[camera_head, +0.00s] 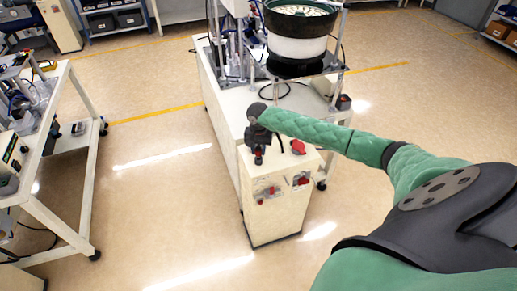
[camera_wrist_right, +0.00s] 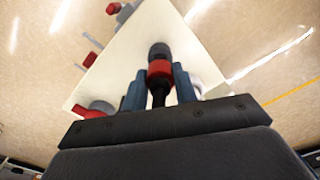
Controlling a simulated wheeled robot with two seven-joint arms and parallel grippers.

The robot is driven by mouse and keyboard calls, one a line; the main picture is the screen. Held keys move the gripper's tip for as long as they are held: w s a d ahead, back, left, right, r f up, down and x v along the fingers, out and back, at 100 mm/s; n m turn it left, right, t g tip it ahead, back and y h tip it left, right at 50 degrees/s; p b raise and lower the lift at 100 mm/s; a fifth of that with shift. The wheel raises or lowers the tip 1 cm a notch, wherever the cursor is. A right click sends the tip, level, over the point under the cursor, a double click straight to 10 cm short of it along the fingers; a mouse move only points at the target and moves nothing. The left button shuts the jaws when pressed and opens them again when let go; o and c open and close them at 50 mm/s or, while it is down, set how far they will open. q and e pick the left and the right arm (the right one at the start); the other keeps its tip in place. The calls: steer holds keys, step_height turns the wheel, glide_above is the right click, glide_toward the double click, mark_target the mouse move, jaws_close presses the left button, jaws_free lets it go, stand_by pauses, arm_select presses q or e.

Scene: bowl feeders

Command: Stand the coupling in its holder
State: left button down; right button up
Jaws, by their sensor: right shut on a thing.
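My right gripper (camera_head: 262,148) is over the top of a white cabinet, pointing down, with its arm coming in from the right. In the right wrist view the gripper (camera_wrist_right: 160,88) is shut on the coupling (camera_wrist_right: 159,70), a dark piece with a red band that sits between the two blue-grey fingers. In the head view the coupling is small and dark, and I cannot make out its details. I cannot tell whether it touches the cabinet top. I cannot identify the holder for certain. My left gripper is not in view.
The white cabinet (camera_head: 275,205) has a red knob (camera_head: 298,147) on top and red controls on its front. A bowl feeder (camera_head: 298,38) stands on the bench behind it. Another white workbench (camera_head: 62,215) is at the left. The floor between them is clear.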

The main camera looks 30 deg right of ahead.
steer(key=shift+f, duration=1.25)
stand_by(1.2)
steer(key=o, duration=1.4)
steer(key=shift+c, duration=0.2)
steer(key=shift+r, duration=0.1)
steer(key=shift+r+p, duration=1.3)
steer(key=shift+p, duration=0.05)
steer(key=shift+r, duration=2.25)
steer(key=shift+r, duration=0.1)
